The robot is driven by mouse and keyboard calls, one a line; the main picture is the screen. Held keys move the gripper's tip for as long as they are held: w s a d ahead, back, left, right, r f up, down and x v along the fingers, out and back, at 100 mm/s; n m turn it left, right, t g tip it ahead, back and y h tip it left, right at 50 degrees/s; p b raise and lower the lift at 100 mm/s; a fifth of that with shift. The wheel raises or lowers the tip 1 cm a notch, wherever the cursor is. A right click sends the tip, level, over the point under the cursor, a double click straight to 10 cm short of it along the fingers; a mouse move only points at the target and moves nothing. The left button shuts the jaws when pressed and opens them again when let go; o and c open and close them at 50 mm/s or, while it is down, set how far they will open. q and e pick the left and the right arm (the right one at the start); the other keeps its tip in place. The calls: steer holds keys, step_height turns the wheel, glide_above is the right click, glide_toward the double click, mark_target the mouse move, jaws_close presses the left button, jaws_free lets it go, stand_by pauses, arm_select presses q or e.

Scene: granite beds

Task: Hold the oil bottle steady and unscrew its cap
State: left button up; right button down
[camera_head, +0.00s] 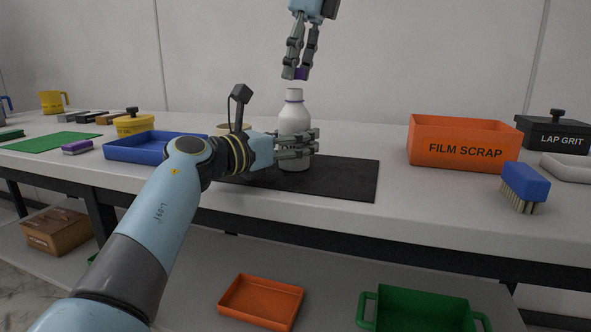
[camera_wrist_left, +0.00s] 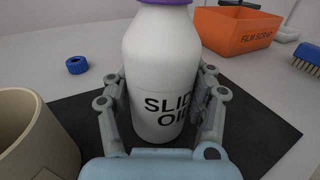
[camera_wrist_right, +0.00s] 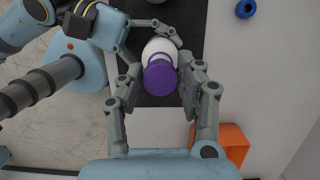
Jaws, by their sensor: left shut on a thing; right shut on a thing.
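The white oil bottle (camera_head: 294,122) stands upright on a black mat (camera_head: 345,178). Its label shows in the left wrist view (camera_wrist_left: 155,75). My left gripper (camera_head: 312,142) is shut around the bottle's body from the left. My right gripper (camera_head: 301,75) points down above the bottle, shut on the purple cap (camera_wrist_right: 160,78). In the head view the cap (camera_head: 302,73) is between the fingertips, with a gap between it and the white bottle top. A purple edge shows at the top of the left wrist view.
A tan cup (camera_wrist_left: 30,140) and a blue ring (camera_wrist_left: 77,66) are near the bottle. A blue tray (camera_head: 125,152) is left; an orange FILM SCRAP bin (camera_head: 462,143) and a brush (camera_head: 525,187) are right. The mat's right part is clear.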

arm_select(q)
steer(key=o, duration=1.4)
steer(key=shift+o, duration=0.2)
steer(key=shift+a, duration=0.1)
steer(key=v, duration=1.2)
